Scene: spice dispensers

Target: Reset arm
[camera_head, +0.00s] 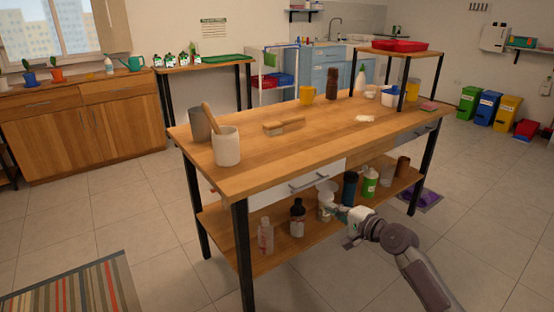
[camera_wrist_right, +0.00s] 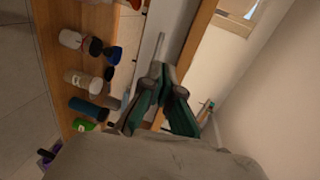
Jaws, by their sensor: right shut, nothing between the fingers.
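My right arm comes in from the lower right in the head view. Its gripper (camera_head: 340,213) is beside the front of the wooden table's lower shelf (camera_head: 272,256), in front of a whitish container (camera_head: 325,197). In the right wrist view, the green and grey fingers of the gripper (camera_wrist_right: 160,98) are shut with nothing held. I cannot tell whether the gripper touches the shelf items. My left gripper is in neither view.
The wooden table (camera_head: 270,165) has a front drawer (camera_head: 290,187) above the shelf. Bottles stand on the shelf, including a dark one (camera_head: 297,218) and a green one (camera_head: 369,184). A beige crock (camera_head: 226,147) stands on top. The floor at the front right is open.

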